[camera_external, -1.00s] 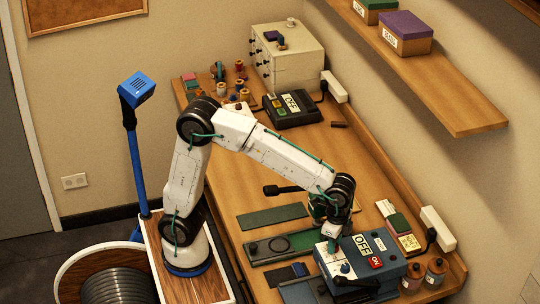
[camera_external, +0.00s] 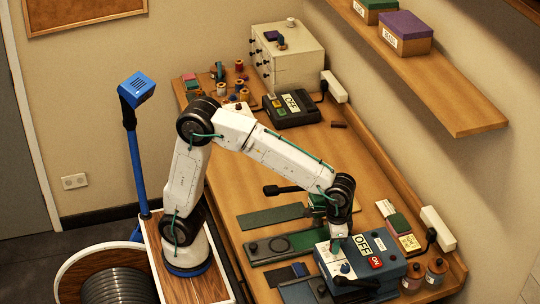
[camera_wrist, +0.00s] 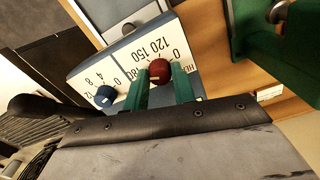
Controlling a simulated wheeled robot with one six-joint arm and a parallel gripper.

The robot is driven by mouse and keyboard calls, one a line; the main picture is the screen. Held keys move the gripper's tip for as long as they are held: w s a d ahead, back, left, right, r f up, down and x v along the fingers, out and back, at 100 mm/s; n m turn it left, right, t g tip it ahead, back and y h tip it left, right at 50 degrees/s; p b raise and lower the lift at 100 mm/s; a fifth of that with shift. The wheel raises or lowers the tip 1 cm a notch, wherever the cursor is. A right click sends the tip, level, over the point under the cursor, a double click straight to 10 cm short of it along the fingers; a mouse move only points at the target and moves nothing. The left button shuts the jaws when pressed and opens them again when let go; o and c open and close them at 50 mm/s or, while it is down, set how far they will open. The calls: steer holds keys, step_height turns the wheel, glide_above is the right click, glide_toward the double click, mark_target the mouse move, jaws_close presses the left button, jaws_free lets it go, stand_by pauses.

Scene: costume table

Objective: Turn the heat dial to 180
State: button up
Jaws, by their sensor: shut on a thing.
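The blue machine (camera_external: 384,268) with a white dial panel stands at the front right of the table, under my gripper (camera_external: 336,246). In the wrist view the white panel (camera_wrist: 118,73) carries a dark red heat dial (camera_wrist: 159,70), with 0, 120, 150 and 180 printed around it. The two green fingers of my gripper (camera_wrist: 160,84) are shut on this dial, one on each side. A pale mark shows on the dial, but I cannot tell which number it points to. A blue dial (camera_wrist: 105,95) with smaller numbers sits beside it.
The machine bears an OFF sign (camera_external: 362,246) and a red ON button (camera_external: 375,262). Jars (camera_external: 436,270) stand to its right. A black box with another OFF sign (camera_external: 292,106) is farther back. The table's middle is mostly clear.

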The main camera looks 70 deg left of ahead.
steer(key=shift+r, duration=0.1)
stand_by(0.3)
steer(key=o, duration=1)
step_height(320, 180, up, 8)
steer(key=shift+f, duration=0.15)
steer(key=shift+m, duration=0.6)
steer(key=s+a+f, duration=0.2)
steer(key=f, duration=0.1)
steer(key=shift+s+a, duration=0.25)
steer(key=shift+a, duration=0.1)
steer(key=s+a+f+n, duration=0.2)
steer(key=s+a, duration=0.7)
steer(key=a, duration=0.4)
steer(key=s+a+f+n+t, duration=0.1)
steer(key=s+a+f+n, duration=0.1)
steer(key=s+a, duration=0.8)
steer(key=a, duration=0.4)
steer(key=shift+s+a, duration=0.15)
steer(key=shift+s, duration=0.15)
